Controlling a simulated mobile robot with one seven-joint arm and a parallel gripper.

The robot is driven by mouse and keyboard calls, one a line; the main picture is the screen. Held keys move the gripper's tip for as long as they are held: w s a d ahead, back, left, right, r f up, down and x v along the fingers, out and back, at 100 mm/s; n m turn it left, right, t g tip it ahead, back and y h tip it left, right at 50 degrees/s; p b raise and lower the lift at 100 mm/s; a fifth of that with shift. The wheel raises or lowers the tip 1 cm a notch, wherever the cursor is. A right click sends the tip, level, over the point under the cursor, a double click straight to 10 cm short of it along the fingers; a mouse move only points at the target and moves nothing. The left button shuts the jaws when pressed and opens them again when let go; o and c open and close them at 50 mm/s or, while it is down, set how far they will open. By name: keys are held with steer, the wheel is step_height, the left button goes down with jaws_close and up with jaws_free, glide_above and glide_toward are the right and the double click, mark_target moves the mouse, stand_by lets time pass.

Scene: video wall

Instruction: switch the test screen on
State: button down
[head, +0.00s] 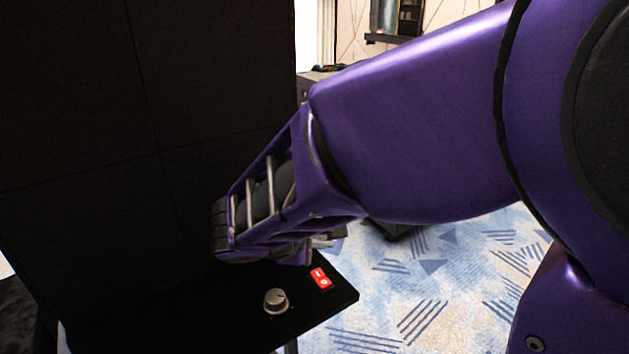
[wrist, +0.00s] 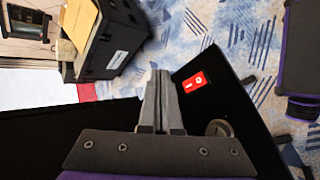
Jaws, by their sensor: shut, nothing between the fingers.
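A red rocker switch (head: 321,279) with white marks sits on a black shelf (head: 225,325) in front of a large dark screen panel (head: 80,100). A silver round knob (head: 276,301) is beside the switch. In the wrist view the switch (wrist: 194,82) lies just right of my fingertips, and the knob (wrist: 219,128) is lower right. My gripper (wrist: 160,80) is shut and empty, held above the shelf; I cannot tell its exact height. The screen panel looks dark.
A dark box (wrist: 113,42) stands on the floor at the upper left of the wrist view. Blue patterned carpet (head: 440,285) is open to the right of the shelf. The panel rises close to the left of my gripper.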

steer(key=shift+w, duration=0.1)
steer(key=b, duration=0.5)
glide_above(315, 280)
steer(key=f, duration=0.7)
steer(key=shift+s+d, duration=0.15)
steer(key=shift+s, duration=0.05)
steer(key=shift+w+f+b, duration=0.25)
steer(key=shift+f+b, duration=0.45)
steer(key=shift+b, duration=0.05)
stand_by(0.8)
steer(key=shift+w+a+f+b, duration=0.1)
steer(key=shift+a+f+b, duration=0.15)
steer(key=shift+f+b, duration=0.25)
steer(key=shift+w+f+b, duration=0.1)
steer(key=shift+f+b, duration=0.15)
steer(key=shift+b, duration=0.2)
stand_by(0.4)
stand_by(0.4)
steer(key=shift+s+d+r+p, duration=0.1)
steer(key=shift+s+r+p, duration=0.1)
steer(key=shift+r+p, duration=0.45)
steer(key=shift+r, duration=0.25)
